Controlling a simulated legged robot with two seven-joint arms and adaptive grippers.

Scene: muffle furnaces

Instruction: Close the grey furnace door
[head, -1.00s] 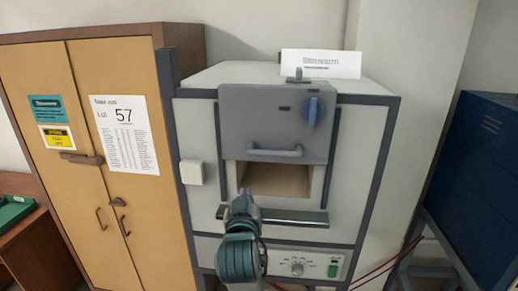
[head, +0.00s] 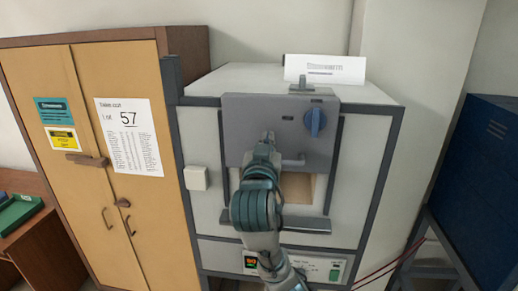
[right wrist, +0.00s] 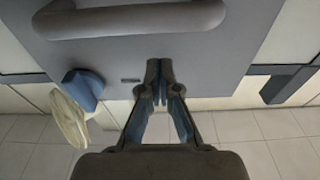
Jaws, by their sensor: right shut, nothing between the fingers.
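The grey furnace door (head: 280,115) is raised, with part of the chamber opening (head: 320,188) showing below it. Its bar handle (head: 294,162) is partly hidden by my right arm; the handle shows whole across the top of the right wrist view (right wrist: 130,18). A blue knob (head: 315,122) is on the door's upper right. My right gripper (head: 268,138) is shut and empty, in front of the door face left of the knob. In the right wrist view its tips (right wrist: 160,75) are over the door face between handle and door edge; I cannot tell if they touch. My left gripper is not in view.
A ledge (head: 310,224) sticks out under the opening, with a control panel (head: 315,265) below. A yellow cabinet (head: 85,200) stands close on the left and a blue unit (head: 480,170) on the right. A white sign (head: 325,70) stands on the furnace top.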

